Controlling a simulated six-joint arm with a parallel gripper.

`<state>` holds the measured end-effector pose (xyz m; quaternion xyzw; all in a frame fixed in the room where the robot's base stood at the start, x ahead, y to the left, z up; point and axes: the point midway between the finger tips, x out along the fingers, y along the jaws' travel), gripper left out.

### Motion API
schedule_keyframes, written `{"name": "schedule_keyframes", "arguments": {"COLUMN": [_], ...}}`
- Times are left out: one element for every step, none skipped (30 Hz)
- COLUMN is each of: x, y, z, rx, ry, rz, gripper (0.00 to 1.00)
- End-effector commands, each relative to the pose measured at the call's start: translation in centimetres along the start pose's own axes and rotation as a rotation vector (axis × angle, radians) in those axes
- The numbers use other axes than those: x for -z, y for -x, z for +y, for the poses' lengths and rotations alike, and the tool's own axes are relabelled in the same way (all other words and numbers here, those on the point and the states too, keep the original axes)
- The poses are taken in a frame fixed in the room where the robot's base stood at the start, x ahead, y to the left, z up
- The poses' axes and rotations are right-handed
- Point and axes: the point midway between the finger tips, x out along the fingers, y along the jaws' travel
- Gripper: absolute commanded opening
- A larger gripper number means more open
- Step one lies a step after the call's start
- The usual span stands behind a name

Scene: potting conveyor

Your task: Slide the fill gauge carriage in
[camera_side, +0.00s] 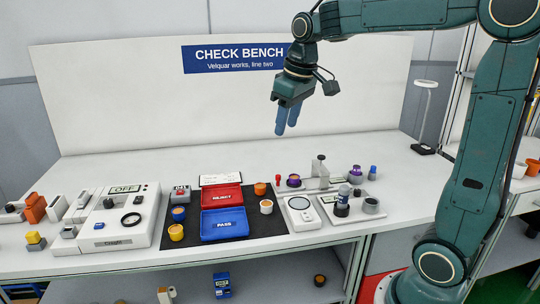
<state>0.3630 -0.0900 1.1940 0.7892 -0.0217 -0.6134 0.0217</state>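A low white fixture (316,187) with a grey upright post (320,168) and a rail stands right of the dark mat; it looks like the fill gauge, but I cannot make out for certain which part is its carriage.
A white scale (300,212) and a pad with a dark bottle (342,204) stand in front of the fixture. The dark mat (270,233) holds a red tray (221,189), a blue tray (224,233) and several small pots. A white device (119,232) stands left. The bench's back strip is clear.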

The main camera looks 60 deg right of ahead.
Motion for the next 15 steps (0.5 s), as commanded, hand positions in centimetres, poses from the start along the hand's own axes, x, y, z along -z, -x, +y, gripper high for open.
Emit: {"name": "schedule_keyframes", "arguments": {"x": [1.0, 1.5, 2.2, 2.7, 3.1, 3.8, 4.2, 4.6, 5.2, 5.6, 6.0, 6.4, 6.8, 7.1, 7.5], "y": [-0.7, -1.0, -1.4, -1.8, -2.1, -2.6, -3.0, -3.4, -4.0, -4.4, -4.9, -5.6, -6.0, -6.5, -7.2], "z": [0.9, 1.3, 1.9, 2.4, 2.9, 3.5, 4.0, 4.5, 5.2, 5.7, 6.2, 7.0, 7.5, 8.0, 8.8], "rx": [0.000, 0.000, 0.001, 0.001, 0.002, 0.003, 0.004, 0.005, 0.006, 0.007, 0.009, 0.011, 0.012, 0.014, 0.016], "ry": [-0.003, -0.003, -0.002, -0.002, -0.002, -0.002, -0.002, -0.002, -0.001, -0.001, -0.001, -0.002, -0.001, -0.001, -0.002], "rz": [-0.017, -0.025, -0.035, -0.042, -0.050, -0.061, -0.069, -0.076, -0.086, -0.093, -0.102, -0.112, -0.118, -0.125, -0.136], "gripper": [0.40, 0.40, 0.40, 0.40, 0.40, 0.40, 0.40, 0.40, 0.40, 0.40, 0.40, 0.40, 0.40, 0.40, 0.40]}}
